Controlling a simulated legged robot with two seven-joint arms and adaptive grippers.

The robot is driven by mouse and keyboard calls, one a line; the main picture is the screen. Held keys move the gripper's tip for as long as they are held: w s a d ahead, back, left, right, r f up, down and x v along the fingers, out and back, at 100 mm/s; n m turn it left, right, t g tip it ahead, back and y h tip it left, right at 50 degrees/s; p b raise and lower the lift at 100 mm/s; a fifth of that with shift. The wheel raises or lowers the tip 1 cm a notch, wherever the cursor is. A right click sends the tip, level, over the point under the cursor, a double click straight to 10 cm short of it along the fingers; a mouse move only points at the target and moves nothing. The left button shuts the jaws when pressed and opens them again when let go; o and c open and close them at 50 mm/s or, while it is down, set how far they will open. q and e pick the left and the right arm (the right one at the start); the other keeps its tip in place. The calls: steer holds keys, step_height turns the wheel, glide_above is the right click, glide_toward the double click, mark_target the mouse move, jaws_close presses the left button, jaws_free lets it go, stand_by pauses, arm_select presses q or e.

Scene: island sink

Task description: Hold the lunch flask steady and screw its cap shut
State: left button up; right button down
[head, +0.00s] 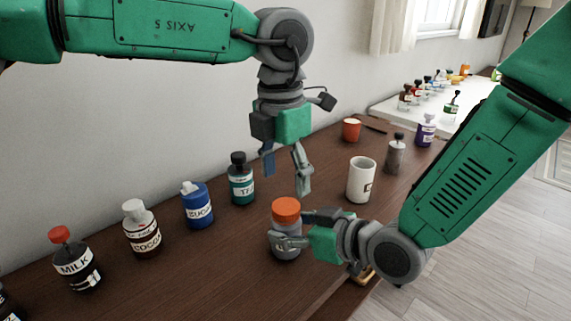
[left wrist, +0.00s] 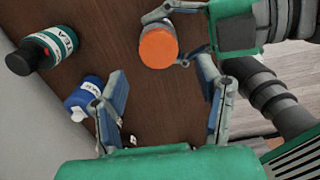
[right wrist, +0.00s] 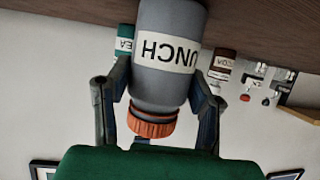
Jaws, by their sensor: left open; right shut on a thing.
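The grey lunch flask (head: 286,243) stands upright on the dark wooden counter, with its orange cap (head: 286,209) on top. The right wrist view shows the flask (right wrist: 168,75), its "LUNCH" label and the ribbed cap (right wrist: 152,123); a narrow dark gap shows between cap and body. My right gripper (head: 288,243) is shut around the flask's body from the right, with a finger on each side (right wrist: 160,105). My left gripper (head: 285,185) is open and empty, pointing down above and behind the flask. In the left wrist view the cap (left wrist: 158,48) lies beyond the open fingertips.
Milk (head: 77,261), cocoa (head: 141,229), sugar (head: 197,206) and tea (head: 241,180) bottles line the wall side on the left. Bare counter lies left of the flask.

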mark_target(286, 205)
arm_select(q)
steer(key=n, duration=0.7)
steer(key=shift+r, duration=0.25)
steer(key=n, duration=0.4)
steer(key=shift+w+r, duration=0.1)
steer(key=shift+r, duration=0.05)
steer(key=n, duration=0.6)
steer(key=shift+r+n, duration=0.2)
steer(key=shift+n, duration=0.2)
steer(key=n, duration=0.5)
steer(key=shift+w+d+r, duration=0.1)
steer(key=shift+r, duration=0.1)
steer(key=shift+f, duration=4.05)
